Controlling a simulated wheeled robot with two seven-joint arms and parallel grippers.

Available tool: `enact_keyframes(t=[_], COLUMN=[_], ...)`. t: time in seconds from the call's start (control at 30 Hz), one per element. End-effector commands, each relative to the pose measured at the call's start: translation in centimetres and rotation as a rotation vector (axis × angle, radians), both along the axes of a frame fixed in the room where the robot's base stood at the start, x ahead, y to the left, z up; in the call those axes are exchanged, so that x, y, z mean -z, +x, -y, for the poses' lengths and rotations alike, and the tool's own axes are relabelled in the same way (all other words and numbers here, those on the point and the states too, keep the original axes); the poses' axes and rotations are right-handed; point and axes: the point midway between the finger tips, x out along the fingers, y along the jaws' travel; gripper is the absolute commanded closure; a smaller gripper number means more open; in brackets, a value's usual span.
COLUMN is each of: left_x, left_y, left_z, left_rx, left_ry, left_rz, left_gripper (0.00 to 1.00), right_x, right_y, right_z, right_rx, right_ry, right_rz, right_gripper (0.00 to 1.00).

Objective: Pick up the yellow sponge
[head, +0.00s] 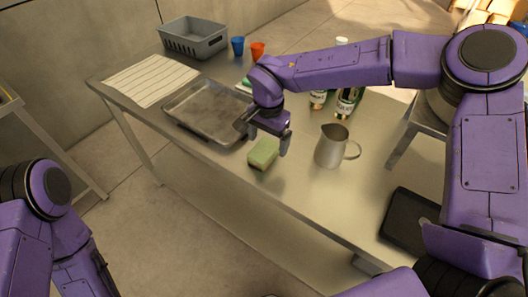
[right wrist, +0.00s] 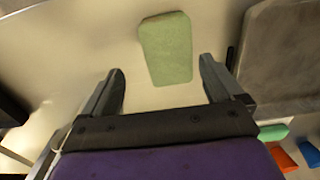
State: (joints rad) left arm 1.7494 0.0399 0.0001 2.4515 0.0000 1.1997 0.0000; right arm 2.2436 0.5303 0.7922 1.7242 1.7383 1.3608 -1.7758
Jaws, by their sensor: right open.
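A pale yellow-green sponge (head: 264,153) lies on the metal table near its front edge. In the right wrist view the sponge (right wrist: 167,48) lies just beyond the fingertips, roughly centred between them and not touching either finger. My right gripper (head: 264,136) is open and empty, pointing down close above and behind the sponge. Its two fingers also show spread apart in the right wrist view (right wrist: 162,72). My left arm is at the lower left of the head view, and its gripper does not show.
A metal tray (head: 203,107) lies left of the sponge, and a steel pitcher (head: 331,146) stands to its right. Bottles (head: 346,102), a blue cup (head: 238,46), an orange cup (head: 257,51) and a grey basket (head: 194,41) stand farther back. A dark tray (head: 408,222) lies at right.

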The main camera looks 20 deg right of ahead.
Motion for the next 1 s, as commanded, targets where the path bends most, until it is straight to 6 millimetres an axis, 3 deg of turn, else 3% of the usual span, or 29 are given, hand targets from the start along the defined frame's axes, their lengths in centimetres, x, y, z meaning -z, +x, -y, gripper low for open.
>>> enact_keyframes(t=[0.2, 0.47, 0.53, 0.63, 0.67, 1.0], left_x=[-1.2, -1.2, -1.2, -1.1, -1.1, -1.1], left_y=[0.1, 0.1, 0.1, 0.1, 0.1, 0.1], left_z=[0.0, 0.0, 0.0, 0.0, 0.0, 0.0], left_rx=[0.0, 0.0, 0.0, 0.0, 0.0, 0.0], left_ry=[0.0, 0.0, 0.0, 0.0, 0.0, 0.0], left_rz=[0.002, 0.002, 0.002, 0.002, 0.002, 0.002], left_gripper=[0.57, 0.57, 0.57, 0.57, 0.57, 0.57], right_x=[3.9, 4.6, 4.6, 4.6, 4.6, 4.5], right_y=[0.4, 0.4, 0.4, 0.4, 0.4, 0.4], right_z=[-0.3, -0.1, -0.1, -0.1, -0.1, -0.1], right_rx=[0.002, 0.004, 0.004, 0.004, 0.004, 0.004], right_ry=[-0.003, -0.002, -0.002, -0.002, -0.002, -0.002], right_rz=[-0.007, -0.004, -0.004, -0.004, -0.004, -0.004], right_gripper=[0.06, 0.06, 0.23, 0.55, 0.6, 0.65])
